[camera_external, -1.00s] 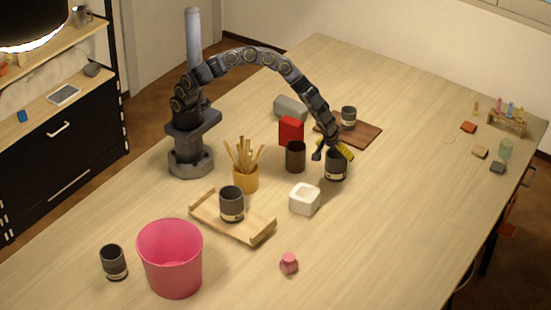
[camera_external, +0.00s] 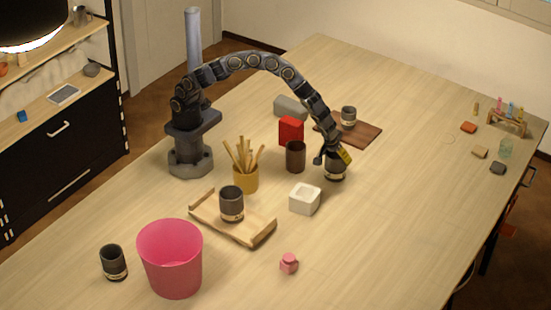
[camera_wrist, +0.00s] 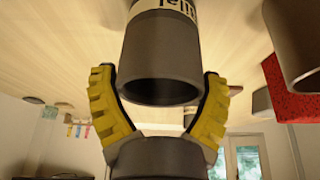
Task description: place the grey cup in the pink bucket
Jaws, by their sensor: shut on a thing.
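A dark grey cup with a pale lettered band (camera_external: 335,174) stands in the middle of the table. In the wrist view the cup (camera_wrist: 161,52) fills the space between the yellow fingers of my gripper (camera_wrist: 160,80). My gripper (camera_external: 341,156) is at the cup's rim and shut on it. Whether the cup's base touches the table is hard to tell. The pink bucket (camera_external: 171,262) stands upright at the front left, well away from my gripper. Similar grey cups are beside the bucket (camera_external: 113,263), on a wooden tray (camera_external: 232,204) and on a brown board (camera_external: 348,116).
Left of the held cup are a brown cup (camera_external: 295,157), a red box (camera_external: 291,130) and a white square pot (camera_external: 305,199). The tray (camera_external: 255,235) and an ochre pot of sticks (camera_external: 245,179) stand towards the bucket. A small pink jar (camera_external: 289,263) is in front.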

